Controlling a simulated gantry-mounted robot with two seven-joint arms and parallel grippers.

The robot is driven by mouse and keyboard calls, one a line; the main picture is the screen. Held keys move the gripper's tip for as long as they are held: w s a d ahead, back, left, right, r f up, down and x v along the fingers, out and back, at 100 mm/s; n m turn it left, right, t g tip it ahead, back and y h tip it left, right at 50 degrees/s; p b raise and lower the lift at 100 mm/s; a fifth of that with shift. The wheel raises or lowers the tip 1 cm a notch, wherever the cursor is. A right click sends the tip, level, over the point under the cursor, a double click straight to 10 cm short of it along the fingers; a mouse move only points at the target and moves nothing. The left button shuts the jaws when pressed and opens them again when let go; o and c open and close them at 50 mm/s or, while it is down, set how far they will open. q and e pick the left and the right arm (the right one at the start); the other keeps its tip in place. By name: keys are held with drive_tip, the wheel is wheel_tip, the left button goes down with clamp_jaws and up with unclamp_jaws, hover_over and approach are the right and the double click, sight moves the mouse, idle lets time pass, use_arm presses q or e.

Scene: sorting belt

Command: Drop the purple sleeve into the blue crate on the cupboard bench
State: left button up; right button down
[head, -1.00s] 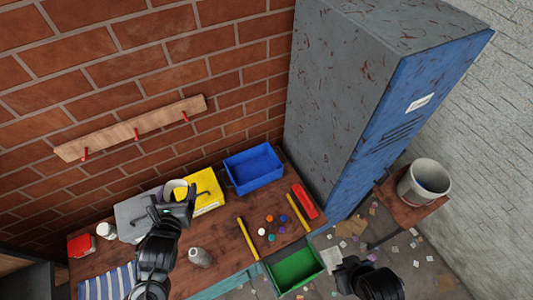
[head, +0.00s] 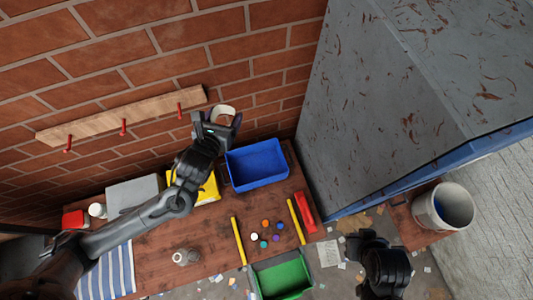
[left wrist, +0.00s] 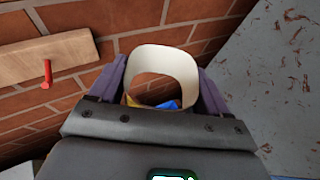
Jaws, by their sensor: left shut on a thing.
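My left gripper (head: 220,126) is shut on a cream-white, open-ended sleeve (head: 224,109); I see no purple on it. In the left wrist view the sleeve (left wrist: 160,57) sits between the two fingers of the gripper (left wrist: 162,82), and brick, yellow and blue show through its opening. The blue crate (head: 258,163) stands empty at the back right of the wooden bench. The gripper and sleeve are raised, up and left of the crate in the head view. My right gripper (head: 383,262) is at the lower right, its fingers hidden.
A yellow box (head: 207,190) stands left of the crate, beside a grey box (head: 133,192). A peg rail (head: 125,118) is on the brick wall. A tall locker (head: 385,110) stands right. Discs lie between yellow bars. A green bin (head: 282,277) is at the front.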

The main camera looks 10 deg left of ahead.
use_arm(q)
drive_tip(key=shift+w+d+r+h, duration=0.25)
drive_tip(key=shift+w+d+h, duration=0.25)
drive_tip(key=shift+d, duration=0.25)
drive_tip(key=s+d+f+m+h+b, duration=0.1)
drive_tip(key=d+f+h+b, duration=0.15)
drive_tip(key=f+b, duration=0.45)
drive_tip(key=d+f+m+h+b, duration=0.25)
drive_tip(key=f+b, duration=0.25)
drive_tip(key=f, duration=0.4)
drive_tip(key=w+a+f+m+b, duration=0.1)
drive_tip(key=w+f+b, duration=0.1)
drive_tip(key=f+b, duration=0.8)
drive_tip(key=w+f+m+g+b, duration=0.1)
drive_tip(key=f+b, duration=0.9)
drive_tip(key=f, duration=0.1)
drive_tip(key=shift+w+a+f, duration=0.3)
drive_tip(key=shift+w+a, duration=0.05)
use_arm(e)
wheel_tip(320, 180, down, 32)
drive_tip(key=shift+s, duration=0.15)
